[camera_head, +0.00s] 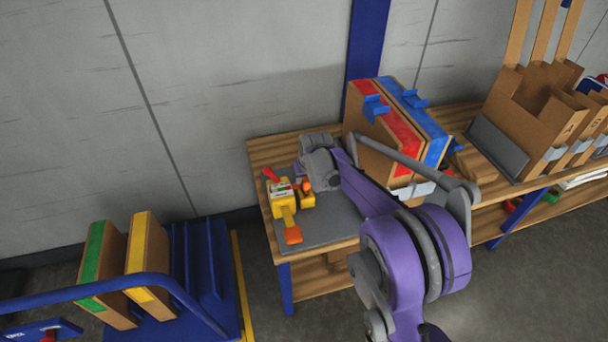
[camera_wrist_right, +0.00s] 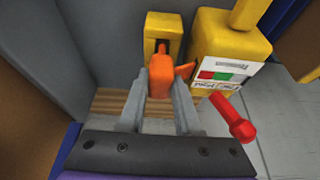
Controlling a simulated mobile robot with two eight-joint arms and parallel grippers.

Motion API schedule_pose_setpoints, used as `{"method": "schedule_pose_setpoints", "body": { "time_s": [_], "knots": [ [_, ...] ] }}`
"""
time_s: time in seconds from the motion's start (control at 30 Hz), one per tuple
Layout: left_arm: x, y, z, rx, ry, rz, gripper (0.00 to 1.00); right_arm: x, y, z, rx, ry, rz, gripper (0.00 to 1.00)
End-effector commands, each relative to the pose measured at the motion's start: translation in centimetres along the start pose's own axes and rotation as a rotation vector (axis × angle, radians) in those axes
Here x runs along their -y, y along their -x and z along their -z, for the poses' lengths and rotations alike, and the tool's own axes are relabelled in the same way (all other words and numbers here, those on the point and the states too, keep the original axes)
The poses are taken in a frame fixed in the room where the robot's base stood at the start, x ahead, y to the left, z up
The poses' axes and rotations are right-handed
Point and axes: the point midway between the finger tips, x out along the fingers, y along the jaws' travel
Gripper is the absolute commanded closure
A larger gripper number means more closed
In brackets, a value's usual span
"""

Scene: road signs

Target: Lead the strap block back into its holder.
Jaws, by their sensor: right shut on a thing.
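The orange strap block (camera_wrist_right: 160,80) is between the fingertips of my right gripper (camera_wrist_right: 161,92), which is shut on it, in the right wrist view. Just beyond it stands a small yellow holder (camera_wrist_right: 151,25) with a dark upright slot. A narrow orange part shows at the slot; I cannot tell how deep it sits. In the head view, the block (camera_head: 306,184) shows at the yellow holder (camera_head: 308,199), on the bench's left end. My right gripper (camera_head: 311,180) reaches it from behind, its fingers partly hidden. My left gripper is not in view.
Boxes with red and blue bands (camera_head: 398,120) stand right. A blue rack (camera_head: 195,270) is lower left.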

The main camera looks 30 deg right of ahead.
Motion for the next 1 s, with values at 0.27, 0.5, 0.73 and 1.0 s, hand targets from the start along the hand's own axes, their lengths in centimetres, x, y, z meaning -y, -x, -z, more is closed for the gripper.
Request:
{"method": "schedule_pose_setpoints", "body": {
  "time_s": [0.27, 0.5, 0.73, 1.0],
  "knots": [
    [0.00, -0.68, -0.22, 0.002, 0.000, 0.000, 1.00, -0.01, -1.08, -0.43, 0.000, 0.000, 0.000, 1.00],
    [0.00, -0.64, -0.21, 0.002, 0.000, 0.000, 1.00, -0.01, -1.04, -0.42, 0.000, 0.000, 0.000, 1.00],
    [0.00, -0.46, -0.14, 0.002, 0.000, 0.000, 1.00, -0.01, -0.99, -0.44, 0.000, 0.000, 0.000, 1.00],
    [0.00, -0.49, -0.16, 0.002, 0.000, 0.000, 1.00, -0.01, -1.04, -0.47, 0.000, 0.000, 0.000, 1.00]
  ]
}}
